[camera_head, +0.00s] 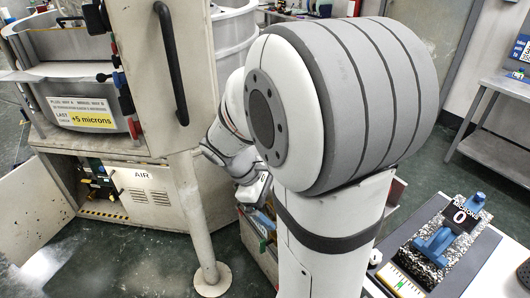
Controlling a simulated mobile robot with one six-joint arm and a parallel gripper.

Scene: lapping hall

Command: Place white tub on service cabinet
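I cannot make out a small white tub in this view; my own arm covers the middle of the picture. A beige cabinet (150,188) marked "AIR" stands at the left, with an open door and fittings inside. I cannot tell whether it is the service cabinet. My gripper (256,190) is at the far end of my arm, low in the middle and mostly hidden behind my arm links. Its fingers cannot be made out, nor whether it holds anything.
A large round machine basin (50,80) with a "+5 microns" sign is at upper left. A post with a round foot (211,279) stands on the floor. A bench (487,258) with a blue gauge (437,243) is at lower right. A metal table (505,85) stands at right.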

